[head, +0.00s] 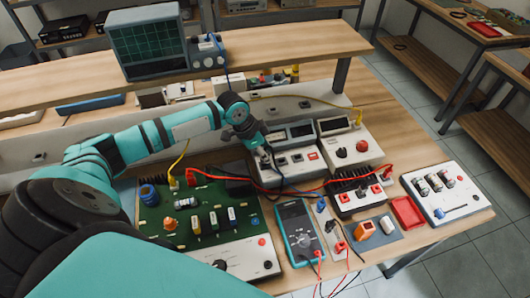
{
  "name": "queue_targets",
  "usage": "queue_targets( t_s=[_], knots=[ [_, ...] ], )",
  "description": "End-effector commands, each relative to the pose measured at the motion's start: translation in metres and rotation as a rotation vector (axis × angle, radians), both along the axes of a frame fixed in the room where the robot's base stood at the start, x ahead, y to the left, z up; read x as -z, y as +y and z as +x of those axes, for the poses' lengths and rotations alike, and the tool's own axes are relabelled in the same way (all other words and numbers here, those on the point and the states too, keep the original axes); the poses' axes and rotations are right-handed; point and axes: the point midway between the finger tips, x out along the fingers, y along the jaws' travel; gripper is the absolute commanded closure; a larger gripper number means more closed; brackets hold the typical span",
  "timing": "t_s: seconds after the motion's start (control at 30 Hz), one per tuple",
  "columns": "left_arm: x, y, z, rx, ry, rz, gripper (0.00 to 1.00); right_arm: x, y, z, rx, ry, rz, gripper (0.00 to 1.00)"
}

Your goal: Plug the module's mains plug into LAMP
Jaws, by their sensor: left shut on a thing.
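My left gripper (255,143) is at the middle of the bench, in front of the long white socket trunking (325,103) and just left above a white instrument box (296,160). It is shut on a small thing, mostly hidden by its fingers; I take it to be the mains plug. A dark cable (272,178) hangs below the fingertips and runs right along the bench. Small dark outlets show on the trunking, such as one outlet (304,105) right of the gripper. No LAMP label is readable. I cannot tell which unit is the module. My right gripper is out of view.
A green circuit board (230,243) lies beneath my left arm. A multimeter (299,232), a heatsink unit (358,192), a red tray (407,212) and a white panel (446,190) crowd the front. Red and yellow leads cross the bench. An oscilloscope (147,42) stands on the upper shelf.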

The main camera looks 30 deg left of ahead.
Motion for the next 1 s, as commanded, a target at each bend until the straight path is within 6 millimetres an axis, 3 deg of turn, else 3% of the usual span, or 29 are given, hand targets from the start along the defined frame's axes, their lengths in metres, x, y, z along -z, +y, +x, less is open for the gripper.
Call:
queue_targets(
  t_s=[1.0],
  knots=[
    [0.012, 0.000, 0.000, 0.000, -0.001, -0.001, 1.00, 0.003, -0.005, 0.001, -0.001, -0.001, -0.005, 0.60]
  ],
)
